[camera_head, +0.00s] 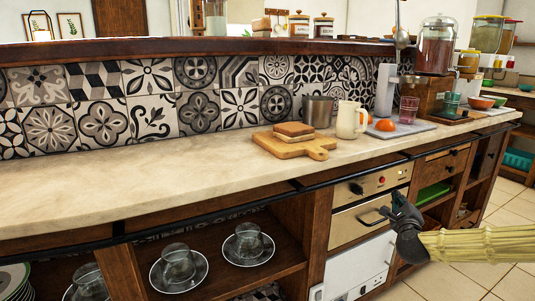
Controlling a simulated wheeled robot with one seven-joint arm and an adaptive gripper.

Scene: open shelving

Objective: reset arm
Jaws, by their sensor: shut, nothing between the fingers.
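My arm comes in from the right edge in a pale yellow ribbed sleeve. It ends in my dark gripper (400,208), in front of the cabinets below the counter. The gripper is shut and I see nothing held in it.
The counter (150,180) is bare on the left. A cutting board (295,147) with bread, a metal cup (317,111), a cream pitcher (349,120) and a juice dispenser (437,45) stand further right. Cups on saucers (250,243) sit in the lower shelf. Tiled floor (470,278) is clear at lower right.

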